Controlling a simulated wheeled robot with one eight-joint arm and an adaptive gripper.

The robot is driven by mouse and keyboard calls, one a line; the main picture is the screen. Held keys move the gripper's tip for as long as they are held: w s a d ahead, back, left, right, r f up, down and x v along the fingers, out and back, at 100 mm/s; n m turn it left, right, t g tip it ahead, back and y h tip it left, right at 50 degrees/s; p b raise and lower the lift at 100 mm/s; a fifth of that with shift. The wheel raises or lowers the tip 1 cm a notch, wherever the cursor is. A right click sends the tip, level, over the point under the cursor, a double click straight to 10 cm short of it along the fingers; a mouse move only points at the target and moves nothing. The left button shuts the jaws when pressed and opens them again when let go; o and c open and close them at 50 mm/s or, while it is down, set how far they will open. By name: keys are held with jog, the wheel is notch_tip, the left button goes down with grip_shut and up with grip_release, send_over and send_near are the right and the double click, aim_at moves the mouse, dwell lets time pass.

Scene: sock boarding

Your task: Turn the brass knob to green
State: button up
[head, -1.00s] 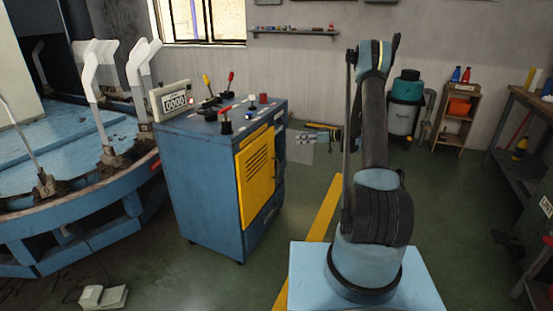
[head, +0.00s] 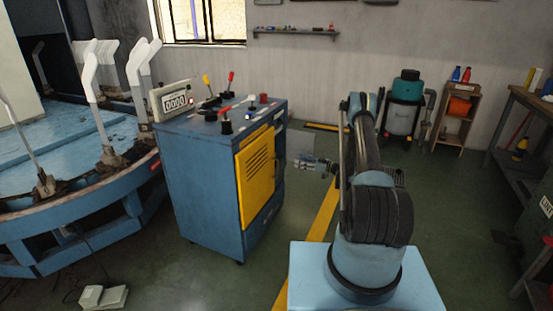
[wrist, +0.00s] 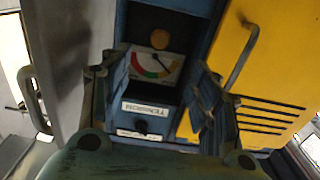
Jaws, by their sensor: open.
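In the wrist view a round brass knob (wrist: 160,39) sits on the blue cabinet's recessed front, just above a dial gauge (wrist: 155,65). The gauge face has coloured bands, with red, yellow and green, and a thin dark needle at its right part. My gripper (wrist: 162,78) is open and empty, its two fingers apart on either side of the gauge; the knob lies beyond the fingertips, not touched. In the head view my gripper (head: 318,164) is to the right of the cabinet, pointing at its right side. The knob and gauge are hidden there.
The blue cabinet (head: 195,185) has a yellow vented door (head: 256,178) and levers on top. In the wrist view a door handle (wrist: 240,55) stands right of the gauge, and a grey panel (wrist: 80,60) is on the left.

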jog(key=x, duration=1.6)
jog(key=c, duration=1.1)
